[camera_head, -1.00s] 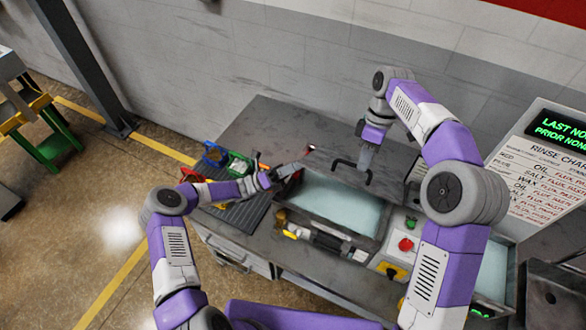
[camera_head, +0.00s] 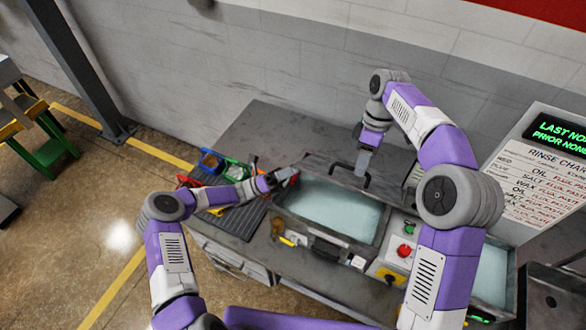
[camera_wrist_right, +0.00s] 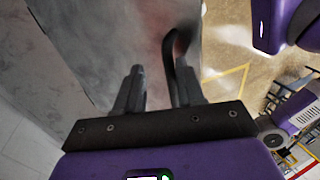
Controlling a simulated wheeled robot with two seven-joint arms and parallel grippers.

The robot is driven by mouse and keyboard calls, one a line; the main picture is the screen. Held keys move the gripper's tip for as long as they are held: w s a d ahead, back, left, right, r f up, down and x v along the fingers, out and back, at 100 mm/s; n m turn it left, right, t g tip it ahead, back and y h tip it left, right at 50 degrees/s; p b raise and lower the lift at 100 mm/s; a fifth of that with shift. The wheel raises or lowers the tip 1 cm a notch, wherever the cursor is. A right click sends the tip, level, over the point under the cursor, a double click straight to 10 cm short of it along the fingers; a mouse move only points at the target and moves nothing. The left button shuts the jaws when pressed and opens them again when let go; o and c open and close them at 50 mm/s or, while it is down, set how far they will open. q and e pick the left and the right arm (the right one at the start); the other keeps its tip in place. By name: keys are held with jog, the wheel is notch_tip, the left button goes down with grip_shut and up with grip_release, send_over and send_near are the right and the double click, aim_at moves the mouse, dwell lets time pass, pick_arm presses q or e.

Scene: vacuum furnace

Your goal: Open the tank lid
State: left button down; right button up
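The tank (camera_head: 378,240) stands on the workbench with pale liquid showing inside. Its grey lid (camera_head: 325,170) is raised at the back edge of the tank, leaving the top uncovered. A black bar handle (camera_head: 345,177) sits on the lid; it also shows in the right wrist view (camera_wrist_right: 172,50). My right gripper (camera_head: 364,168) is at this handle. In the right wrist view its fingers (camera_wrist_right: 158,92) are apart, with the handle close to the right finger and a gap between them. My left gripper (camera_head: 287,179) is by the tank's back left corner; its fingers are too small to read.
A control panel with a red button (camera_head: 404,251) is at the tank's right. A rinse chart sign (camera_head: 540,175) stands further right. The wall is close behind the bench.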

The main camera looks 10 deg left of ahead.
jog(key=v, duration=0.6)
jog(key=shift+r, duration=0.25)
